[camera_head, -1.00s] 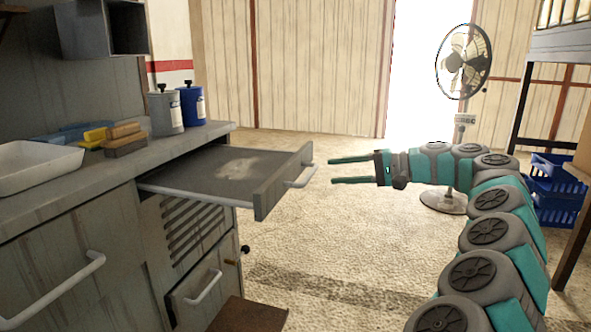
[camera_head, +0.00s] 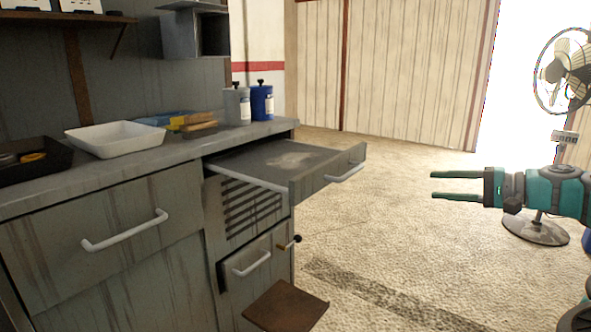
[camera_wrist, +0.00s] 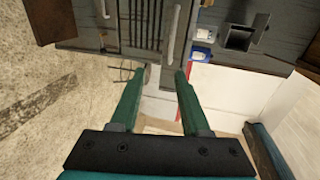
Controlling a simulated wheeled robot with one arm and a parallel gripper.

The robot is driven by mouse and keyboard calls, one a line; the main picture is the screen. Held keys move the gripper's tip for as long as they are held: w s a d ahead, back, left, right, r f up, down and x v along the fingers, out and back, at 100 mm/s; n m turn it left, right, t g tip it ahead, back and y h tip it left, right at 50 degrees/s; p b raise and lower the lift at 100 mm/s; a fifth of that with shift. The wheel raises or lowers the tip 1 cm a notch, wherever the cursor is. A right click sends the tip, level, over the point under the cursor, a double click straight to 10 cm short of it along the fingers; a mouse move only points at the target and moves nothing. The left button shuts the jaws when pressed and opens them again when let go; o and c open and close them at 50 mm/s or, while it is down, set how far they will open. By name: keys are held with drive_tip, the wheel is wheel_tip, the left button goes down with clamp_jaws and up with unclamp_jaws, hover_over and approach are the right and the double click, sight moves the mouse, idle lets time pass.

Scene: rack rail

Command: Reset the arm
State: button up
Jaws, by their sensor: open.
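My gripper (camera_head: 432,185) is at the right in the head view, with two parallel green fingers pointing left. It is open and nothing is between the fingers. It hangs in free air, to the right of the pulled-out drawer (camera_head: 330,178) and apart from its white handle (camera_head: 346,172). In the wrist view the gripper (camera_wrist: 165,75) shows two spread green fingers with the cabinet front beyond them. Part of my arm is cut off at the right edge of the head view.
The grey workbench (camera_head: 60,195) fills the left, with a white tray (camera_head: 115,138), black tray (camera_head: 35,160), and grey and blue canisters (camera_head: 262,103) on top. A brown panel (camera_head: 287,305) juts out low. A fan (camera_head: 536,230) stands behind my arm. The floor between is clear.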

drive_tip(key=s+a+r+n+g, duration=0.1)
drive_tip(key=s+a+n+g, duration=0.2)
drive_tip(key=a, duration=0.6)
drive_tip(key=s+a+r+n+g, duration=0.15)
drive_tip(key=s+a, duration=0.25)
drive_tip(key=a, duration=0.5)
drive_tip(key=s+a+f+n+g+h, duration=0.25)
drive_tip(key=s+a+f, duration=0.35)
drive_tip(key=s+a, duration=0.35)
drive_tip(key=s+f+g+h, duration=0.2)
drive_tip(key=s+f+h, duration=0.3)
drive_tip(key=s+f, duration=0.45)
drive_tip(key=s+d+f+h, duration=0.1)
drive_tip(key=s+d+f, duration=0.2)
drive_tip(key=s, duration=0.2)
drive_tip(key=s+d+f+g+h, duration=0.1)
drive_tip(key=s+d+f+h, duration=0.1)
drive_tip(key=s, duration=0.4)
drive_tip(key=s+d+f+g+h, duration=0.1)
drive_tip(key=s+d+f+h, duration=0.1)
drive_tip(key=s+d+f, duration=0.2)
drive_tip(key=shift+s+d+f, duration=0.15)
drive_tip(key=shift+s+f, duration=0.8)
drive_tip(key=shift+s, duration=0.05)
